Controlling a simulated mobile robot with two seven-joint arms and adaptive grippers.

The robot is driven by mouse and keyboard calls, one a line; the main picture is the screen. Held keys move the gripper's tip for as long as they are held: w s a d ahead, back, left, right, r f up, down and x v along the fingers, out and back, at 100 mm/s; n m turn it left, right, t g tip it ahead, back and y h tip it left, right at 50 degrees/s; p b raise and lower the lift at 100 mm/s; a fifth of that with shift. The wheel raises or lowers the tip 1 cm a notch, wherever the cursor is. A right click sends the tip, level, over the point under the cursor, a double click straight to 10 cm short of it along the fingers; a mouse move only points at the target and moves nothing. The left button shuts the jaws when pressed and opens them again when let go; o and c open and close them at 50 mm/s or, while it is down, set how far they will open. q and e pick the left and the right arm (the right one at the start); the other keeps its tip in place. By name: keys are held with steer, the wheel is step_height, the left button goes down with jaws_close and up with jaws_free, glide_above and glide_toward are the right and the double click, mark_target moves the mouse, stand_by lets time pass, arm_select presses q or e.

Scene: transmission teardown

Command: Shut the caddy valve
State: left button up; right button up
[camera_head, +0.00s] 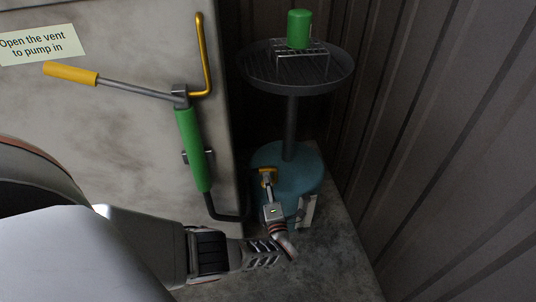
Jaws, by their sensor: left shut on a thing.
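The caddy has a round blue tank (304,166) on the floor, a dark post and a wide black drain pan (257,75) on top. The small yellow caddy valve handle (268,171) is on the tank's left side, near the wall panel. My left arm comes in low from the left, and my left gripper (268,188) is at the front left of the tank, shut on the valve handle. The fingers cover part of the handle, so its exact turn is hard to tell. My right gripper is not in view.
A green cylinder (299,29) stands on a wire rack (301,63) in the pan. Left of the caddy, a green-bodied pump (190,145) with a yellow-gripped lever (70,73) is on the wall panel. A corrugated wall (430,150) closes the right side.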

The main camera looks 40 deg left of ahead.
arm_select(q)
steer(key=shift+m, duration=0.3)
steer(key=o, duration=1.1)
steer(key=shift+d, duration=0.1)
steer(key=shift+v, duration=3.65)
